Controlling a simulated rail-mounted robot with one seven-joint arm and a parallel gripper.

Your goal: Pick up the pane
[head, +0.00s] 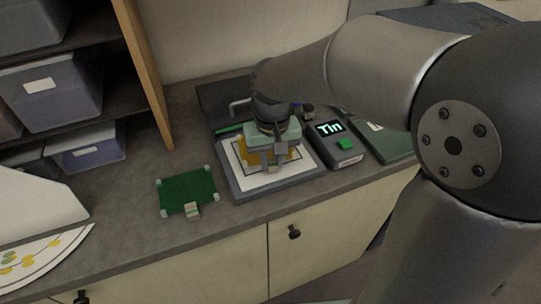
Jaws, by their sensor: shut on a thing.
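The pane (242,170) appears as a dark-outlined square with yellow patches over a white sheet on a grey board on the counter. My gripper (271,163) points down over it, shut on the pane near its front right part. The gripper and wrist hide the pane's middle. I cannot tell whether the pane touches the sheet or is slightly above it.
A green mat (187,190) with pale corners and a striped tab lies left of the board. A dark device (341,150) with a lit "Tin" display and green button stands close on the right. A shelf with grey bins (50,90) is at left.

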